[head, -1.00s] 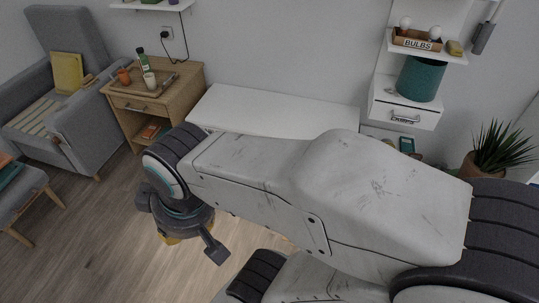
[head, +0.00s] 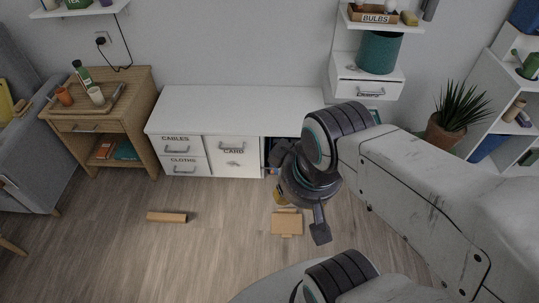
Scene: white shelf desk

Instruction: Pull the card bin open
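The card bin (head: 236,165) is a white front labelled CARD with a grey handle, in the low white desk unit (head: 240,108) at the middle of the head view. Its front looks flush with the fronts beside it, so it appears shut. My gripper (head: 298,196) is to the right of the card bin, pointing down, with its dark fingers spread wide. It is apart from the handle, and I see nothing between the fingers. My arm comes in from the right and hides the right end of the desk unit.
Drawers labelled CABLES (head: 177,144) and CLOTHS (head: 182,166) are left of the bin. A cardboard piece (head: 287,223) and a brown tube (head: 167,217) lie on the floor. A wooden nightstand (head: 98,124) stands left, a potted plant (head: 452,118) right. Floor before the bin is mostly clear.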

